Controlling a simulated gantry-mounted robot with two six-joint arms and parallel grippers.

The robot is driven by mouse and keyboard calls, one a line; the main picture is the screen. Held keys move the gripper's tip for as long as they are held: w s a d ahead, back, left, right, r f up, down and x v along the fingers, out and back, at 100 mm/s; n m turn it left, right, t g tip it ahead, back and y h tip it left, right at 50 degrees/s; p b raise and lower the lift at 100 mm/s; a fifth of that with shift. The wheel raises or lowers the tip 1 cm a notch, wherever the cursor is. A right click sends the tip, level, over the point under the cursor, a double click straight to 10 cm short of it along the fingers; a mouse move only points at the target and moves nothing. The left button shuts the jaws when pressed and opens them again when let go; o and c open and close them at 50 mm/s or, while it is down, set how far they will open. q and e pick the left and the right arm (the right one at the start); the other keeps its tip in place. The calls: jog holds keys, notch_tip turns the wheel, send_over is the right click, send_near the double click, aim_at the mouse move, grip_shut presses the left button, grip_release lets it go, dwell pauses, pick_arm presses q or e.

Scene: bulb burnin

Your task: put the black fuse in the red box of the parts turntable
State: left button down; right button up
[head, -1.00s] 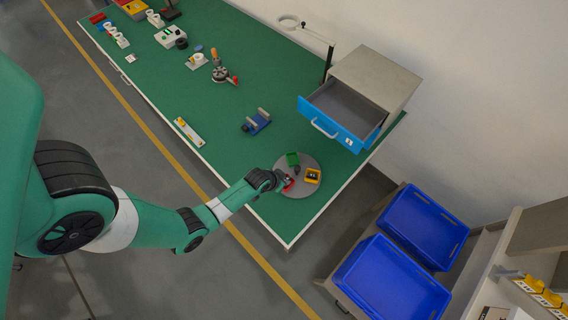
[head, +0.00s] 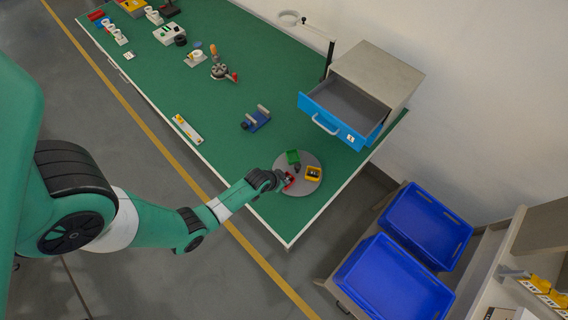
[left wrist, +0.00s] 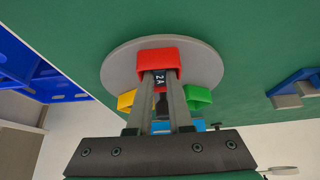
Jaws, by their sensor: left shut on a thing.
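The grey parts turntable (head: 309,188) lies near the table's front corner. Its red box (head: 290,179) is on the side nearest my left arm, and it also shows in the left wrist view (left wrist: 158,55). My left gripper (head: 282,181) is at the red box. In the left wrist view its two fingers (left wrist: 159,88) are shut on the black fuse (left wrist: 158,78), marked 2A. The fuse overlaps the red box's near wall in that view; I cannot tell how far inside it is. My right gripper is not in view.
The turntable also carries a green box (head: 293,157) and a yellow box (head: 313,174) with dark content. A blue-fronted drawer (head: 335,122) stands open behind. A blue clamp-like fixture (head: 257,121) lies to the left. Blue bins (head: 395,280) stand off the table at right.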

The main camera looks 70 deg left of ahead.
pick_arm(q)
jog(key=shift+f, duration=0.2)
jog(key=c, duration=0.8)
grip_release()
jog(key=shift+o, duration=0.2)
jog(key=shift+r, duration=0.35)
jog(key=p+v, duration=0.6)
jog(key=v, duration=0.5)
jog(key=shift+s, duration=0.2)
jog(key=shift+f, duration=0.1)
